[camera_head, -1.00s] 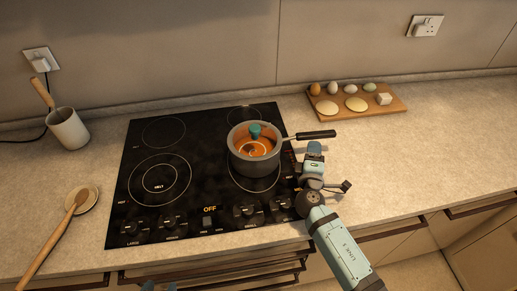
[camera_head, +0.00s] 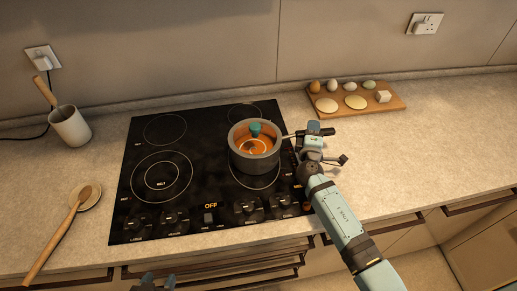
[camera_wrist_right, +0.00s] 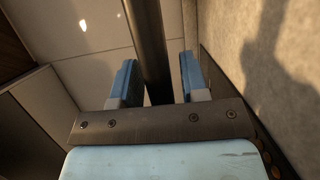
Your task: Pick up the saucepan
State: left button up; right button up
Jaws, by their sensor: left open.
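The grey saucepan (camera_head: 253,160) stands on the right side of the hob, with an orange inside and a teal item in it. Its dark handle points right. My right gripper (camera_head: 312,130) is at the handle. In the right wrist view the handle (camera_wrist_right: 149,45) passes between the two blue fingers of this gripper (camera_wrist_right: 157,80), with a gap at the right finger, so it is open around the handle. My left gripper (camera_head: 158,284) shows only its tips at the bottom edge, open and away from the pan.
The black hob (camera_head: 150,205) has knobs along its front. A board (camera_head: 385,103) with eggs and other food lies behind the handle to the right. A utensil pot (camera_head: 70,127) and a spoon on a rest (camera_head: 60,235) are at left. The right counter is clear.

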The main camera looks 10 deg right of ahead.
grip_shut()
dwell(1.1)
jog(key=shift+w+r, duration=0.1)
